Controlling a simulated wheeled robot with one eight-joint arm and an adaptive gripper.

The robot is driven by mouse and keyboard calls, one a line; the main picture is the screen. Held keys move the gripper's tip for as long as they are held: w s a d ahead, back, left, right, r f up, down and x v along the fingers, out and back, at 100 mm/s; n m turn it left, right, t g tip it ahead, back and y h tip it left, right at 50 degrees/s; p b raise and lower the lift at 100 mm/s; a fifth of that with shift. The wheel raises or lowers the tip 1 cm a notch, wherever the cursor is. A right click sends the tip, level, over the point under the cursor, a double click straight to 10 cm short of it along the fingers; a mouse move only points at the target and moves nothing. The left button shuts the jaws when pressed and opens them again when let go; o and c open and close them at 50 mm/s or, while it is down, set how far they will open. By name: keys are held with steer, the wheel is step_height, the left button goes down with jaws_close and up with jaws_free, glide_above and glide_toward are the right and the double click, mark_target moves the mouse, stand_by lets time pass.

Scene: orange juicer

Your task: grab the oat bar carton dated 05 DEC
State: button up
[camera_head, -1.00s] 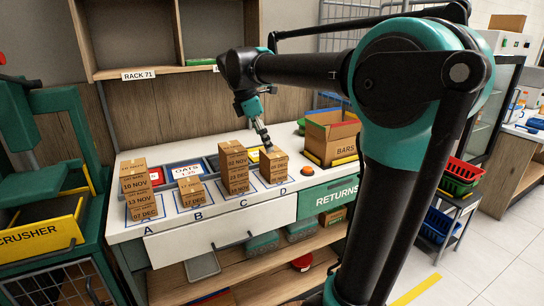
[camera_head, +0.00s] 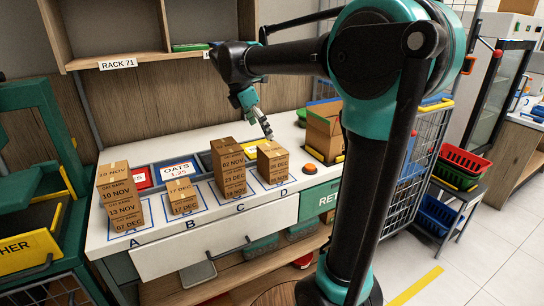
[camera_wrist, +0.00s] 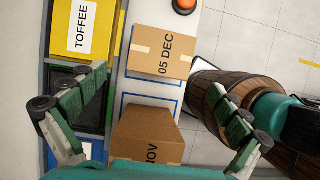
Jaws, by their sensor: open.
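The carton dated 05 DEC (camera_wrist: 163,52) is a brown box with a tape strip, seen from above in the wrist view. It lies beyond my open, empty gripper (camera_wrist: 158,82), roughly in line with the gap between the fingers, and is not touched. In the head view the short stack on square D (camera_head: 271,163) appears to be this one; its front print is too small to read surely. My gripper (camera_head: 267,134) hangs just above the back of that stack. A taller carton ending in NOV (camera_wrist: 147,140) lies nearer the wrist camera, between and below the fingers.
Stacks stand on squares A (camera_head: 119,198), B (camera_head: 182,196) and C (camera_head: 229,168) of the white counter. Right of D are an orange button (camera_head: 309,168) and the BARS box (camera_head: 325,132). The wrist view shows a TOFFEE bin (camera_wrist: 84,28) and a wooden barrel (camera_wrist: 215,95).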

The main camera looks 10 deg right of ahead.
mark_target(271, 149)
steer(key=x, duration=1)
steer(key=shift+d+f, duration=0.25)
steer(key=shift+c, duration=0.6)
steer(key=c, duration=0.9)
steer(key=shift+r, duration=0.1)
steer(key=shift+c, duration=0.2)
